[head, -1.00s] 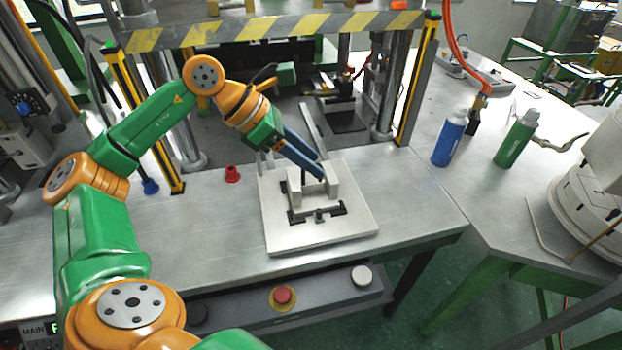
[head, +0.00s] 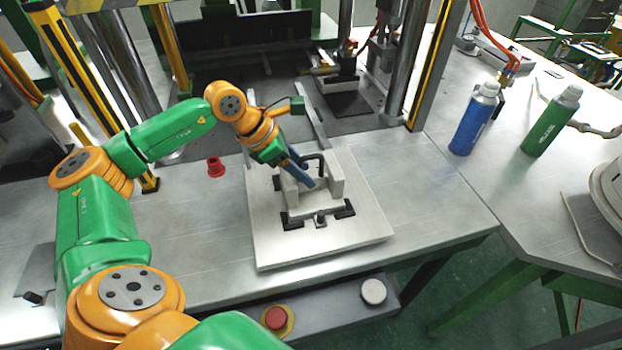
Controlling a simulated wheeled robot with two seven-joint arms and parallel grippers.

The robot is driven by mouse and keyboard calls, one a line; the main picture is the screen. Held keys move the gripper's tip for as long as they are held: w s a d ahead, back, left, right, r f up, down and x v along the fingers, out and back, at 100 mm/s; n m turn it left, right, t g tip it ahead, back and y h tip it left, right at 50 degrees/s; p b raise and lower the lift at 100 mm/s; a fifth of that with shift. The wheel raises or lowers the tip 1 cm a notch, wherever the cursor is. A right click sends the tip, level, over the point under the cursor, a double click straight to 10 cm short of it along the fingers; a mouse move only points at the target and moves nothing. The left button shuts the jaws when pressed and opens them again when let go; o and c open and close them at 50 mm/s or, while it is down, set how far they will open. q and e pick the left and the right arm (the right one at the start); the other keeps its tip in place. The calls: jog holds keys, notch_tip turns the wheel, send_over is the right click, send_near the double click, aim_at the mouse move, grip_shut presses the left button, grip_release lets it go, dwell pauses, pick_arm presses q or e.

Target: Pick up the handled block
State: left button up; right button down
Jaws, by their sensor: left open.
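The handled block is a pale metal plate (head: 360,232) with a raised block (head: 336,180) and black brackets on top. The right gripper is not in view.
A press frame with a steel column (head: 405,60) and a yellow-black post (head: 440,70) stands behind. A red cap (head: 215,167) sits left of the plate. A blue bottle (head: 474,120) and green bottle (head: 550,122) stand right. A red button (head: 276,318) is on the front panel.

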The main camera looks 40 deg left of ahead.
pick_arm(q)
jog(key=shift+p+x, duration=0.3)
jog(key=shift+x, duration=1.4)
jog(key=shift+s, duration=0.15)
grip_shut()
